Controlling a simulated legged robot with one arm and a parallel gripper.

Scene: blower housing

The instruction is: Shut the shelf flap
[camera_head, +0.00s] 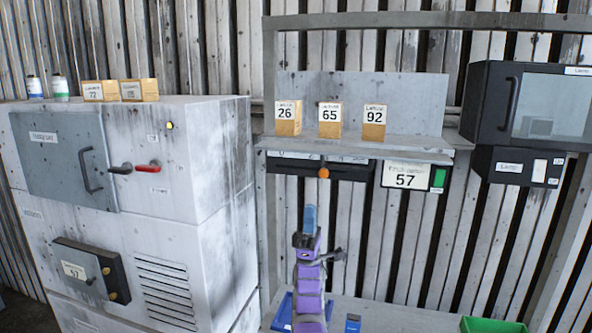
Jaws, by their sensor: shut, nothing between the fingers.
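The grey shelf (420,153) is at the middle right on a metal frame. A wide grey panel (375,88) stands upright behind it and looks like the flap, though I cannot tell for sure; no hinge shows. Boxes marked 26 (288,118), 65 (330,119) and 92 (374,122) stand on the shelf in front of the panel. My gripper (309,220), at the top of my purple arm, is shut and empty. In the picture it is below the shelf and below an orange knob (323,173), apart from the panel.
A grey cabinet (215,150) with a handled door stands at left. A black-framed unit (490,100) with a handle is at upper right. A green bin (490,325) is at lower right.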

